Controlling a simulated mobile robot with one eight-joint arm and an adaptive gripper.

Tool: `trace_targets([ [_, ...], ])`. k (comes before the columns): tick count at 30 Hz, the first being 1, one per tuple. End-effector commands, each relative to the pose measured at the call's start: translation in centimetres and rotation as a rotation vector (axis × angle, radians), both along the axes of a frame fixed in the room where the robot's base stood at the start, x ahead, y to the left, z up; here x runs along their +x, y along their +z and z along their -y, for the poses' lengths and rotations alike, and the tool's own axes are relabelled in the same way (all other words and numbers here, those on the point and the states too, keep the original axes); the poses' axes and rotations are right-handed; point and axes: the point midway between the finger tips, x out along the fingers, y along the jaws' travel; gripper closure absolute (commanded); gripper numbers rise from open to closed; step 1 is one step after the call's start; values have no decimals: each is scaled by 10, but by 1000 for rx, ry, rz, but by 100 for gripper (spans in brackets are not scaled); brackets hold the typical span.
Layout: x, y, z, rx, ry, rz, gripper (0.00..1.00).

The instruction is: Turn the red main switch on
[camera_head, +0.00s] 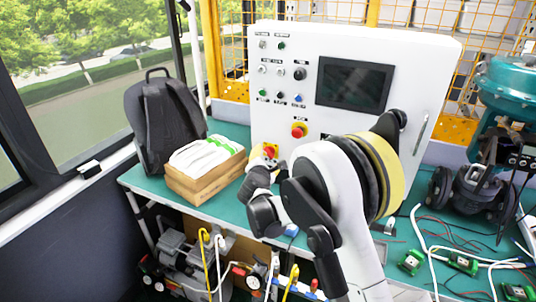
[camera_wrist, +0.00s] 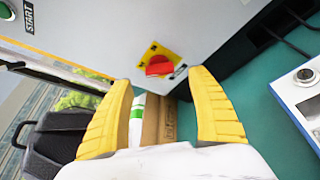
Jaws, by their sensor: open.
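The red main switch (camera_wrist: 159,67) is a red knob on a yellow square plate, low on the white control panel (camera_wrist: 195,25). It also shows in the head view (camera_head: 270,150), near the panel's lower left edge. In the wrist view the knob lies just beyond and between the fingertips of my gripper (camera_wrist: 162,82). The two yellow fingers are spread wide with nothing between them. In the head view my gripper (camera_head: 274,166) is just below the switch, partly hidden by my arm. I cannot tell whether a finger touches the panel.
A wooden box (camera_head: 204,180) with white and green packs and a black backpack (camera_head: 168,118) stand left of the panel. A red emergency button (camera_head: 298,130) is right of and above the switch. A screen (camera_head: 354,84) is higher up. Cables and green modules (camera_head: 462,262) lie at right.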

Motion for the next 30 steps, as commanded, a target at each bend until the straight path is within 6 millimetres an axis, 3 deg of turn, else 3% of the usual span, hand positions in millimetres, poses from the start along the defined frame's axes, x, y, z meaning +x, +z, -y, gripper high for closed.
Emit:
trace_targets([
  [3,24,-10,2,1,-2,0,32],
  [9,51,-16,3,2,-1,-1,32],
  [21,59,-17,4,2,0,-1,32],
  [26,59,-17,4,2,0,-1,79],
  [27,59,-17,4,2,0,-1,85],
  [30,59,-17,4,3,0,0,85],
])
